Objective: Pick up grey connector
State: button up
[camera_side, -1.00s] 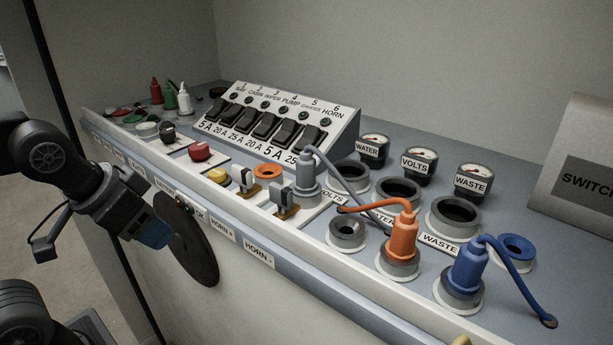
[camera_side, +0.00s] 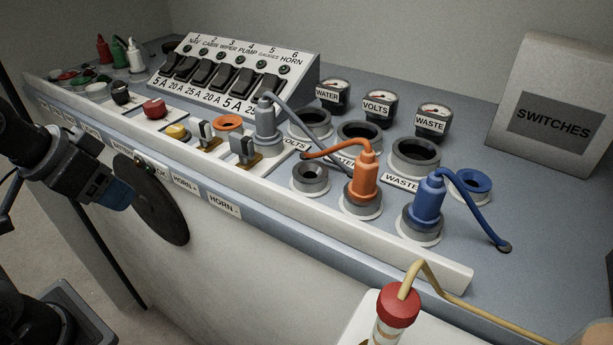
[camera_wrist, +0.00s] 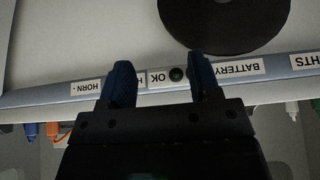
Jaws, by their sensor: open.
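The grey connector (camera_side: 266,122) stands upright on the panel beside the right end of the switch box, with a grey cable curving off its top to the right. It does not show in the wrist view. My gripper (camera_side: 122,197) is at the left, in front of the panel's front edge and next to a dark round disc, well away from the connector. In the wrist view my gripper (camera_wrist: 162,72) has its two blue fingers apart with nothing between them, over the labelled front strip.
An orange connector (camera_side: 363,180) and a blue connector (camera_side: 428,205) stand in sockets to the right. Two small levers (camera_side: 243,148), a yellow button (camera_side: 176,131) and the switch box (camera_side: 232,75) surround the grey connector. The dark disc (camera_side: 150,198) sits at the panel's front. A red-capped cylinder (camera_side: 397,305) is nearest the camera.

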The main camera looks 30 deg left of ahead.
dwell(0.3)
notch_tip(320, 180, up, 20)
jog(key=m+g, duration=0.6)
jog(key=m, duration=0.8)
send_over(264, 106)
notch_tip(264, 106, down, 14)
jog(key=shift+r, duration=0.1)
jog(key=shift+c, duration=0.5)
jog(key=c, duration=0.9)
